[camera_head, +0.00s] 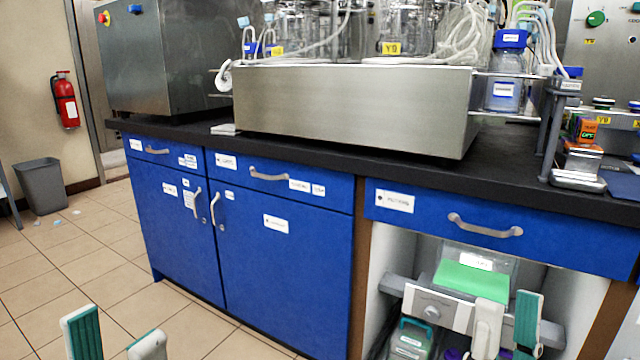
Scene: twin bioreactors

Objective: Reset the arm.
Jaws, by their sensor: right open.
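My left gripper (115,342) shows at the bottom left edge, over the tiled floor. Its two fingertips, one with a green pad, are apart with nothing between them. My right gripper (509,322) is at the lower right, in front of the open bay under the counter. Its fingers are apart, one white and one with a green pad, and I see nothing held between them. The rest of both arms is out of view. Behind the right gripper is a balance-like device (425,306) with a green sheet (470,286) above it; the fingers partly hide it.
Blue cabinets (285,265) with handles carry a black counter (330,157). A steel bioreactor housing (350,108) and a bottle (506,85) stand on it. A grey bin (42,187) and a fire extinguisher (65,100) are at the left. Floor at the left is mostly clear.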

